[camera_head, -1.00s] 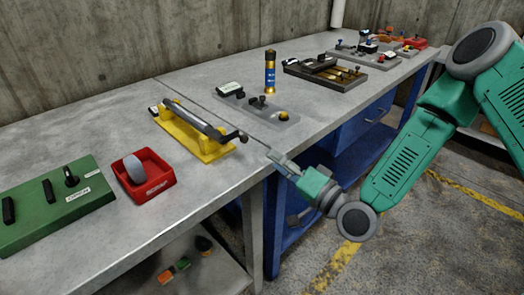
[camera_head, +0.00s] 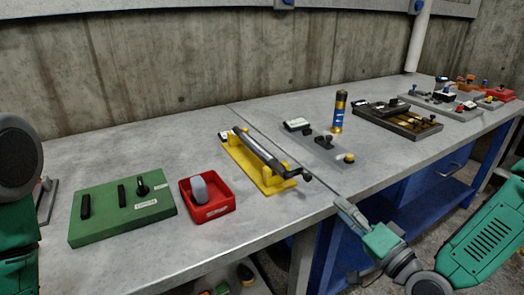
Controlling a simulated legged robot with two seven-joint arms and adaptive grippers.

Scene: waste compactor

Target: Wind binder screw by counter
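A yellow fixture (camera_head: 243,163) stands on the bench. It carries a long dark grey bar (camera_head: 258,150) with a dark knob (camera_head: 306,175) at its near right end. This looks like the binder and its screw, though no label confirms it. A small dark box with a white face (camera_head: 297,124) sits behind it; I cannot read it. My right gripper (camera_head: 344,207) is at the bench's front edge, right of and below the knob, apart from it and holding nothing visible. Its finger opening is too small to judge. My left arm shows at the left edge; its gripper is out of view.
A green panel (camera_head: 103,222) with black levers and a red tray (camera_head: 226,206) holding a grey rounded piece (camera_head: 199,189) stand left. A brass-and-blue cylinder (camera_head: 339,111), a grey plate (camera_head: 322,152) and a dark tray (camera_head: 385,119) stand right. The bench front (camera_head: 255,226) is clear.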

